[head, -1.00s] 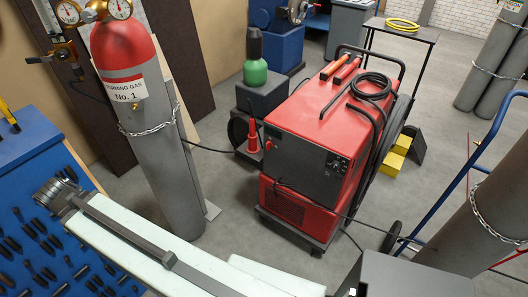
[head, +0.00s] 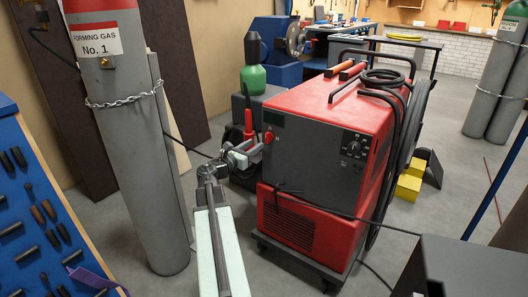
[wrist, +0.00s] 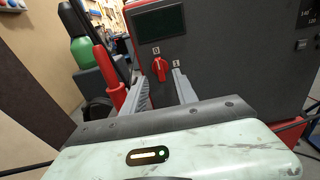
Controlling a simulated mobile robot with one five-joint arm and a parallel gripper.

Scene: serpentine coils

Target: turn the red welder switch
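The red welder switch (wrist: 160,68) is a small knob on the dark front panel of the red welder (head: 318,150). Its handle stands roughly upright in the wrist view, with a mark above it and another to its right. It also shows in the head view (head: 268,137) at the panel's left side. My gripper (wrist: 161,88) is open, its two grey fingers apart and pointing at the panel. The switch appears between and just beyond the fingertips; I see no contact. In the head view my gripper (head: 245,154) is left of the panel.
A red torch handle (wrist: 105,65) stands close to the left finger. A chained gas cylinder (head: 135,150) stands left of my arm. A cable (head: 350,222) crosses the welder's front. Grey floor shows between cylinder and welder.

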